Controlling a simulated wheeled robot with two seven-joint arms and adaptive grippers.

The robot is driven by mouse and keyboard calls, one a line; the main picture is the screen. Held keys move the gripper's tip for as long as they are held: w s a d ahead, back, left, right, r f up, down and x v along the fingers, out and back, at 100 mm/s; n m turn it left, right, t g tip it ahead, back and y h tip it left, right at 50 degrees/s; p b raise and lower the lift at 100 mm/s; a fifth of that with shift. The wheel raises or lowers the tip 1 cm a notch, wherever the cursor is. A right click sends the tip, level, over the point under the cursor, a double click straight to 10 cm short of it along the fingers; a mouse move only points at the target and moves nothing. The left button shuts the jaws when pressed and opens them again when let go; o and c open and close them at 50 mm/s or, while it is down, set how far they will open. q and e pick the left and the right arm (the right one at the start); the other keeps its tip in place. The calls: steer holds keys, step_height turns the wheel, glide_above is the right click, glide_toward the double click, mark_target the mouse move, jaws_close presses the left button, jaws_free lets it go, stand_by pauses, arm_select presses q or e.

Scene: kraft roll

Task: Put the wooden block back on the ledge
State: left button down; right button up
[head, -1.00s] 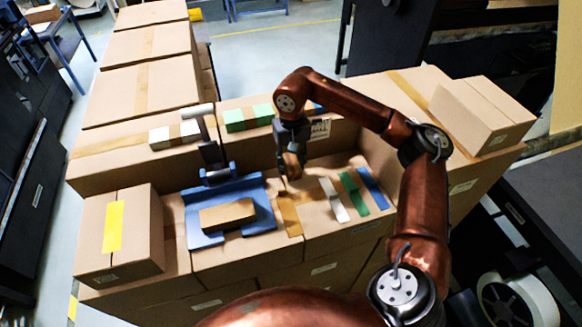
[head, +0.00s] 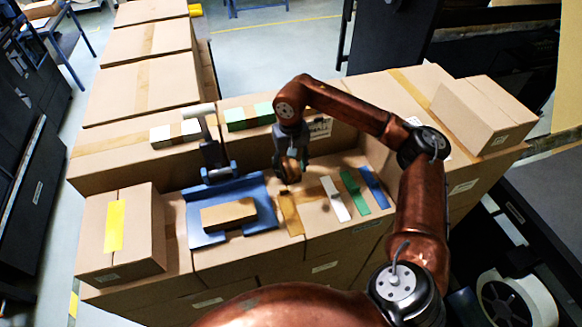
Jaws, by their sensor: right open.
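The wooden block (head: 228,215), a plain tan bar, lies in the blue tray (head: 262,199) on the front boxes. The ledge (head: 110,140) is the raised row of cardboard boxes behind. It carries a white block (head: 176,134) and a green block (head: 249,117). My right gripper (head: 289,176) is open and points down over the front boxes, right of the blue tray and apart from the wooden block. A brown patch shows at its fingers; I cannot tell whether it is part of the gripper. My left gripper is out of view.
Tan, white (head: 335,199), green (head: 354,193) and blue (head: 373,187) strips lie right of the tray. A dark post with a white cylinder (head: 200,109) stands behind the tray. Cardboard boxes stand at the left (head: 119,232) and right (head: 483,115).

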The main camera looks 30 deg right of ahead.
mark_target(291, 166)
steer(key=shift+w+r, duration=0.1)
steer(key=shift+r, duration=0.15)
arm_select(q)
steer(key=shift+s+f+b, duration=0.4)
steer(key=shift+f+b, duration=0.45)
arm_select(e)
step_height(291, 166, up, 12)
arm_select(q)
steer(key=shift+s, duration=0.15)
arm_select(e)
steer(key=shift+f, duration=0.15)
